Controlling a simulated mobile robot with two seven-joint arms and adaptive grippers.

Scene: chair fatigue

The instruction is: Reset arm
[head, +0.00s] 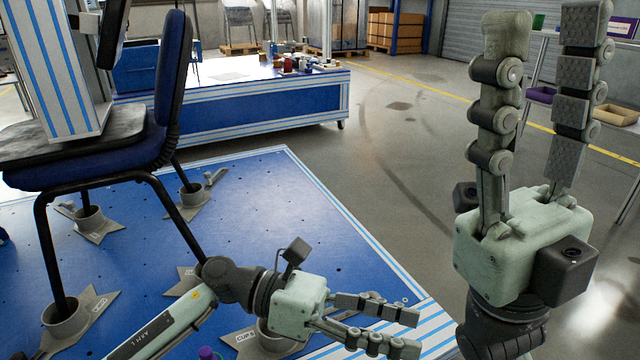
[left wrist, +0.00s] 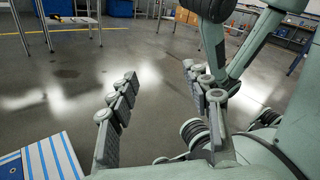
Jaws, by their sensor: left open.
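My left gripper (head: 412,333) is low in the head view, near the right edge of the blue platform, its fingers pointing right. It is open with nothing between the fingers. In the left wrist view its two fingers (left wrist: 160,78) stand apart over bare floor. My right gripper (head: 548,28) is raised large and close at the right of the head view, fingers pointing up. Its fingers are spread apart and it is empty. My right arm's lower links are cut off by the frame's bottom.
A dark blue chair (head: 174,75) stands at the left, its legs in grey cup holders (head: 66,318) on the blue platform (head: 290,215). A blue-sided table (head: 250,107) with small items stands behind. Grey floor (head: 400,140) between is clear.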

